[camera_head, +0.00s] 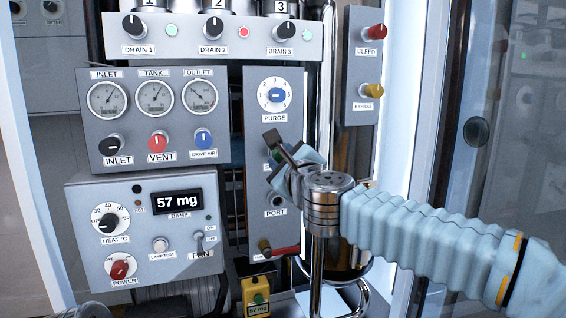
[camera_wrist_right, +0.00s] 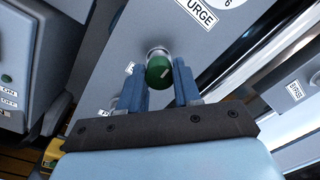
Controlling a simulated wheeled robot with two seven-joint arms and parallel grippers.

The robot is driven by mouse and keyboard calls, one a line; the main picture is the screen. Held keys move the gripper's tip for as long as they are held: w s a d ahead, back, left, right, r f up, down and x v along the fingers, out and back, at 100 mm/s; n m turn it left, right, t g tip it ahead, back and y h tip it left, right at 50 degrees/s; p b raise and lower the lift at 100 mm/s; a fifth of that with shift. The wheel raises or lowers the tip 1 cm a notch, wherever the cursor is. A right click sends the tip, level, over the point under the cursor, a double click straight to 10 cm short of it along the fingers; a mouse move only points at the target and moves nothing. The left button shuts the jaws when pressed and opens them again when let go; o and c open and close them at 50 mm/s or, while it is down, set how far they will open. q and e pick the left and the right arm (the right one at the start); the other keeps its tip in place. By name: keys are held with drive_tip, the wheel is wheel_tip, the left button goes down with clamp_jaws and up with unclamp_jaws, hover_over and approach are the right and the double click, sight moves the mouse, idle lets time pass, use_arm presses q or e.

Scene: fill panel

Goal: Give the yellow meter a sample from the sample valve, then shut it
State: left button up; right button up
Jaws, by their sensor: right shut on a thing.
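The yellow meter (camera_head: 257,296) stands low in front of the panel, below the port column. It has a green button and a small display that seems to read 57 mg. My right gripper (camera_head: 283,162) is at the column between the PURGE dial and the PORT. In the right wrist view its two fingers (camera_wrist_right: 159,88) are on either side of a green round knob (camera_wrist_right: 159,70) and shut on it. The knob's label is mostly hidden in the head view, so its name cannot be read. The port (camera_head: 276,199) is just below the gripper.
The blue PURGE dial (camera_head: 277,95) is above my gripper. The DAMP display (camera_head: 178,203) reads 57 mg. A BLEED knob (camera_head: 377,31) and a BYPASS knob (camera_head: 373,90) are at the upper right.

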drive_tip(key=shift+f+m, duration=0.2)
drive_tip(key=shift+m, duration=0.1)
idle(0.4)
drive_tip(key=o, duration=1.1)
drive_tip(key=shift+c, duration=0.2)
drive_tip(key=shift+r, duration=0.15)
drive_tip(key=shift+s, duration=0.15)
drive_tip(key=v, duration=1.3)
drive_tip(key=shift+s+b, duration=0.25)
drive_tip(key=shift+b, duration=0.1)
